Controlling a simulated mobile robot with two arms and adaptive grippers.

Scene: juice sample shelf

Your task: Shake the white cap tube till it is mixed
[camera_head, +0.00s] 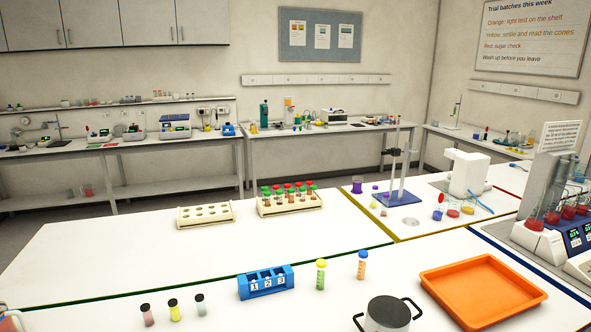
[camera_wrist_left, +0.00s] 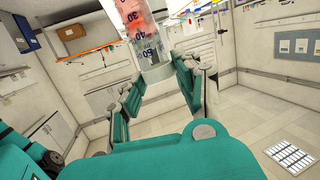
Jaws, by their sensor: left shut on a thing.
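A clear tube (camera_wrist_left: 143,36) with dark scale numbers and orange-red, unevenly coloured contents is at the top of the left wrist view. The end nearest the gripper is pale grey-white, and its other end is cut off by the picture's edge. My left gripper (camera_wrist_left: 156,72) is shut on this tube, with green finger pads on both sides of it. In the head view, a partial red and white thing (camera_head: 8,320) sits at the lower left corner; I cannot tell what it is. My right gripper is in neither view.
On the front bench stand a blue numbered rack (camera_head: 266,290), several capped tubes, a steel pot (camera_head: 388,315) and an orange tray (camera_head: 484,283). A cream rack (camera_head: 205,222) and a filled tube rack (camera_head: 290,209) are behind.

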